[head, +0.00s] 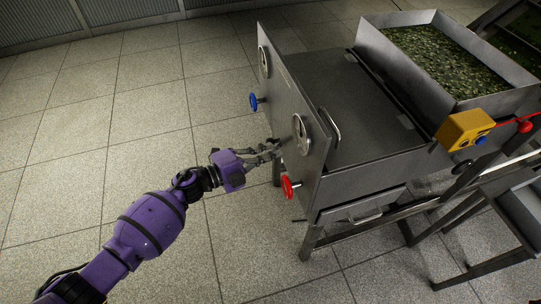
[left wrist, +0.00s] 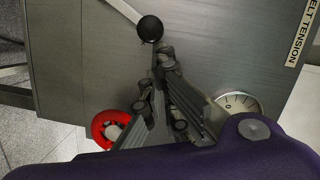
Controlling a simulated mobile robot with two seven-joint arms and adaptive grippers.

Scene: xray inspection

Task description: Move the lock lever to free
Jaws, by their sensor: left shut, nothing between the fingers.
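A lever with a black ball knob (left wrist: 150,29) and a thin pale rod is on the grey machine panel, at the top of the left wrist view. I take it as the lock lever; no lock or free marking is readable. In the head view I cannot make it out near my gripper. My left gripper (head: 277,148) is close to the panel's left face. Its fingers (left wrist: 163,58) are shut and empty, with the tips just below the knob in the left wrist view. I cannot tell whether they touch it. My right gripper is not in view.
A red handwheel (head: 289,187), a blue handwheel (head: 253,102) and round gauges (head: 301,134) are on the panel (head: 285,90). A "BELT TENSION" label (left wrist: 304,32) is beside them. A yellow box (head: 464,128) with a red-knobbed rod (head: 524,126) is at right. Floor at left is clear.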

